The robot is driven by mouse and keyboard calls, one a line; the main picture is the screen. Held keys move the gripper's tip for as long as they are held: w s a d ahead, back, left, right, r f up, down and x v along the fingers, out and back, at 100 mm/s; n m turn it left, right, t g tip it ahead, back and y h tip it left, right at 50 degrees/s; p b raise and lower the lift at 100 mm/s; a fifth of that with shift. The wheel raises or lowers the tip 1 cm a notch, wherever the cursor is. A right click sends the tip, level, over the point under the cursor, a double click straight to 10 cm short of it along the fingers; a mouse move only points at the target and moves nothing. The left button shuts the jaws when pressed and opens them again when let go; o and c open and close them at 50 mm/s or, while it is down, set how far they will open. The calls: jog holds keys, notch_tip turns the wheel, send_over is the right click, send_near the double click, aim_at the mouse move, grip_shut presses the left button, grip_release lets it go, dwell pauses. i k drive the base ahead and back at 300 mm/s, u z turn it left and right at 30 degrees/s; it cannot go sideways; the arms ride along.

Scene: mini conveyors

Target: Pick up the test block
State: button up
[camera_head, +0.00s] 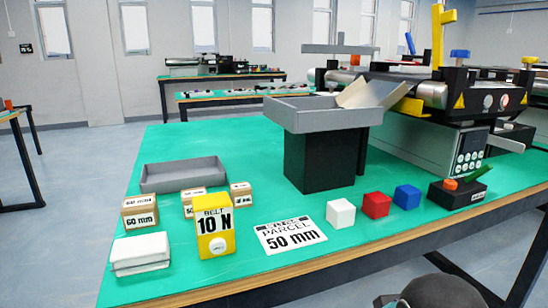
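No object is plainly marked as the test block. A yellow block labelled "BELT 10 N" (214,226) stands upright near the table's front edge. Right of it lies a flat white card reading "PARCEL 50 mm" (290,236). Beyond the card, a white cube (341,213), a red cube (377,205) and a blue cube (407,197) sit in a row, apart from one another. Cardboard boxes stand behind and left of the yellow block, one marked "60 mm" (140,212). My gripper's fingers are not in view; a dark rounded part shows at the bottom edge.
A white stack (140,253) lies at front left, a grey tray (183,174) behind the boxes. A grey-topped black stand (325,155) and a conveyor machine (430,130) fill the back right.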

aim_at(376, 204)
jog(key=z, duration=0.6)
jog(key=k, duration=1.1)
jog(key=u, duration=1.15)
jog(key=i, duration=0.5)
jog(key=z, duration=0.05)
